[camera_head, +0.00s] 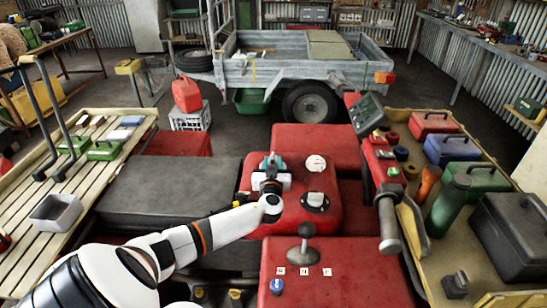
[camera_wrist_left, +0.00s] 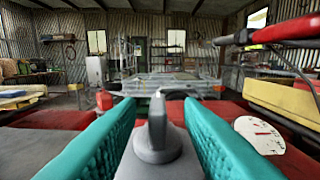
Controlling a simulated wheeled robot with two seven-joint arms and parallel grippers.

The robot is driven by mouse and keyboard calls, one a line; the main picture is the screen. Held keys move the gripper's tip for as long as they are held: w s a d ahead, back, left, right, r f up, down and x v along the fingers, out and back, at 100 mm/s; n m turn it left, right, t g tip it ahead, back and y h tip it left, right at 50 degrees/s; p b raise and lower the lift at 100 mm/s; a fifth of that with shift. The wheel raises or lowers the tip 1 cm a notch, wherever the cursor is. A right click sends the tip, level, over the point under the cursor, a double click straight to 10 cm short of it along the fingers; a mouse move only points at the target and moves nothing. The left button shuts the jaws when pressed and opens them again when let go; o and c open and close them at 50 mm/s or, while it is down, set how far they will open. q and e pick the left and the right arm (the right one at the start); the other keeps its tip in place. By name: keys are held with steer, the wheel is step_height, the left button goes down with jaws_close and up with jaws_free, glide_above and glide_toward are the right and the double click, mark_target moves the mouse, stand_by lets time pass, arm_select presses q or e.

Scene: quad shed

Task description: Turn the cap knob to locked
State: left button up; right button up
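The cap knob (camera_wrist_left: 157,127), grey with a narrow upright fin on a wider round base, stands between my left gripper's two teal fingers in the left wrist view. My left gripper (camera_wrist_left: 157,130) is open, with a finger on each side of the fin and gaps between them and it. In the head view my left gripper (camera_head: 271,162) is over the red body (camera_head: 330,185) of the quad and hides the knob there. Which marking the knob points to cannot be told. My right gripper is not in view.
A black-knobbed lever (camera_head: 305,230) stands nearer. The handlebar grip (camera_head: 390,228) rises at the right, beside a tray (camera_head: 418,225) of bottles and boxes. A trailer (camera_head: 290,70) stands behind.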

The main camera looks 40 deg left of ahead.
arm_select(q)
steer(key=shift+w+a+r, duration=0.1)
steer(key=shift+w+a, duration=0.35)
steer(key=shift+a, duration=0.1)
steer(key=shift+w, duration=0.15)
steer(key=shift+c, duration=1.3)
jaws_close()
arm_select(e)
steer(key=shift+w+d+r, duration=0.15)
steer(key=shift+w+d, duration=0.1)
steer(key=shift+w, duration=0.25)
